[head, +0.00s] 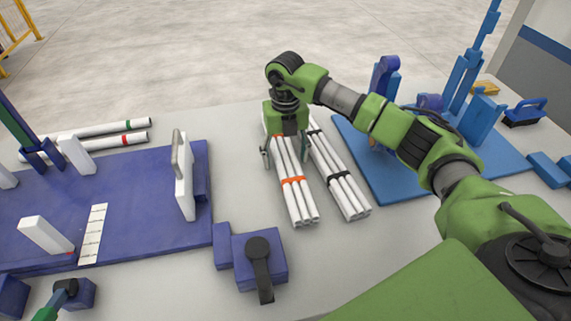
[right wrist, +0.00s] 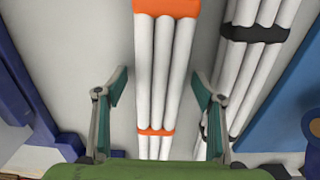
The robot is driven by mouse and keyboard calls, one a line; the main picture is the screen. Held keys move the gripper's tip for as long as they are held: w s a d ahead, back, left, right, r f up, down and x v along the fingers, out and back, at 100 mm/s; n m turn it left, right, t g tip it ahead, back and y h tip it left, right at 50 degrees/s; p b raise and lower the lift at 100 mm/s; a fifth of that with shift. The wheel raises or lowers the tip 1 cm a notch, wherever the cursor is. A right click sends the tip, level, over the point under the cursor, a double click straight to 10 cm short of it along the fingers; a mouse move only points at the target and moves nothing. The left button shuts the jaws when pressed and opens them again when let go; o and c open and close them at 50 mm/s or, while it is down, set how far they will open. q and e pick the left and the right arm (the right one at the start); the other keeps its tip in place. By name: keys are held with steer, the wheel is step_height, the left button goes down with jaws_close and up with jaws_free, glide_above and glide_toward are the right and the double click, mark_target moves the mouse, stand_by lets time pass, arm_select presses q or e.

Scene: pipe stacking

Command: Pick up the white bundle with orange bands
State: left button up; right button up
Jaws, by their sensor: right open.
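The white bundle with orange bands (head: 299,202) lies on the table near the middle of the head view. In the right wrist view the white bundle (right wrist: 166,62) runs lengthwise between my fingers, with one orange band near the top and one lower down. My right gripper (head: 285,151) is open over the bundle, one finger on each side. In the right wrist view my right gripper (right wrist: 158,83) has green-padded fingers spread wide, with no visible contact on the pipes. The bundle's far end is hidden behind the gripper and arm in the head view. My left gripper is not clearly seen.
A white bundle with black bands (head: 347,191) lies close on the right, near the right finger. A blue fixture board (head: 400,183) stands right of it. A purple fixture board (head: 140,235) is on the left, with two loose pipes (head: 110,141) behind it.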

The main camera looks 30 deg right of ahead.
steer(key=shift+r, duration=0.15)
steer(key=c, duration=1.5)
steer(key=shift+r, duration=0.15)
